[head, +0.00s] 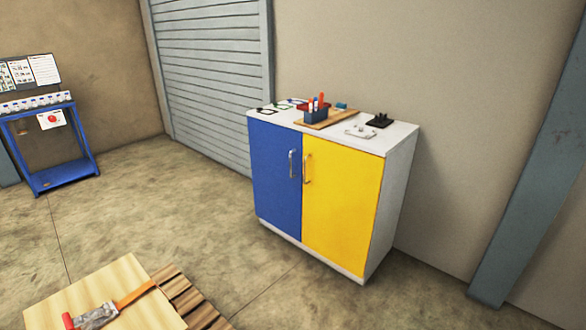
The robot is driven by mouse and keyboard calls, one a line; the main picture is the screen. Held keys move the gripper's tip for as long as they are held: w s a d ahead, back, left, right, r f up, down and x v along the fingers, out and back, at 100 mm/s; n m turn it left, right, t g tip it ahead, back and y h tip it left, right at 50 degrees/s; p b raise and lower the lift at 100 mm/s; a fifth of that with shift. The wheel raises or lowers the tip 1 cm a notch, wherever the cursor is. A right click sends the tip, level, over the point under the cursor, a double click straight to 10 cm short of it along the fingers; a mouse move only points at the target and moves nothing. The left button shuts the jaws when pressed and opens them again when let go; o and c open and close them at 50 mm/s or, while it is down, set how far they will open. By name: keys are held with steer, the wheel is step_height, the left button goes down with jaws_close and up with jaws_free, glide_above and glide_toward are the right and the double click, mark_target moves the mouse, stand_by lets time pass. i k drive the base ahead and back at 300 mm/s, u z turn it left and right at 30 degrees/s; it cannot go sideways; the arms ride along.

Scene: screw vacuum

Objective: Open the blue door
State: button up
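A white cabinet (398,190) stands against the back wall, right of the middle. Its left door is the blue door (272,180), which is shut and has a vertical metal handle (292,164) near its right edge. Its right door is a yellow door (340,205), also shut, with a handle (307,168) near its left edge. The two handles sit close side by side. My gripper does not show in the head view.
The cabinet top holds a wooden board (322,120) with a blue tool holder (317,111) and small parts. A wooden box (95,285) on a pallet (190,297) stands at the front left. A blue rack (50,150) stands far left. The floor before the blue door is clear.

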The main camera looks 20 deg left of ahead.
mark_target(277, 151)
steer(key=z, duration=0.1)
steer(key=i, duration=0.95)
steer(key=u, duration=1.1)
